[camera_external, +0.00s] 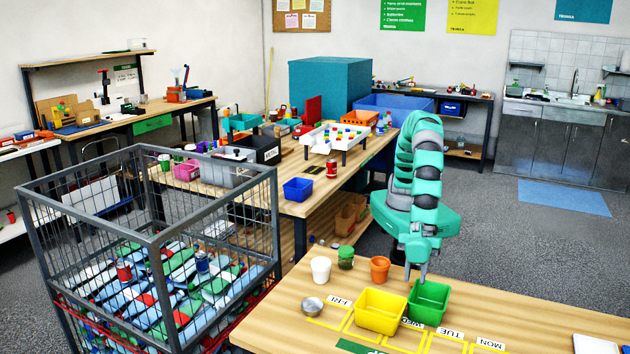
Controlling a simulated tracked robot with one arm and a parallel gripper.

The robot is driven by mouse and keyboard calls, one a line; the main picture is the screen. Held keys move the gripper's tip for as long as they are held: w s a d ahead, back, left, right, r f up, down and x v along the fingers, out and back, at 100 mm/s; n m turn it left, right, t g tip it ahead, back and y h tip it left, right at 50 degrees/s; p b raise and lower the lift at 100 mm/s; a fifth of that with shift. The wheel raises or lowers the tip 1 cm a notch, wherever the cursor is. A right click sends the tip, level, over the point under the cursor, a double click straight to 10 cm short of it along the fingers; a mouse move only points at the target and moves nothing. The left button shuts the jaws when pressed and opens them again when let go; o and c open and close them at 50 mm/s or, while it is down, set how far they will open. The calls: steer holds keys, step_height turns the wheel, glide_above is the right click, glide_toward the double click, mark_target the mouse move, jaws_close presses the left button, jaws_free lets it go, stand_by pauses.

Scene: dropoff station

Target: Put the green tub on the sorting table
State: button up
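The green tub (427,304) is a small open square bin on the near wooden table (540,322), right of a yellow tub (380,312). My gripper (423,276) points down at the green tub's back rim. Its fingertips are small and partly hidden by my arm, so I cannot tell whether they touch or grip the rim. A long wooden table (325,190) stands behind, left of my arm; no label shows which table is the sorting table.
Day labels mark the table front. The long table holds a blue tub (298,189) and red can (332,168). A wire cage (155,240) stands left.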

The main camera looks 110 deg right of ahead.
mark_target(412, 300)
steer(key=x, duration=0.2)
steer(key=shift+a+f, duration=0.1)
steer(key=shift+f, duration=0.2)
steer(key=shift+b+x, duration=0.35)
steer(key=shift+x, duration=2.1)
steer(key=shift+s+f, duration=0.15)
steer(key=shift+f, duration=0.15)
jaws_close()
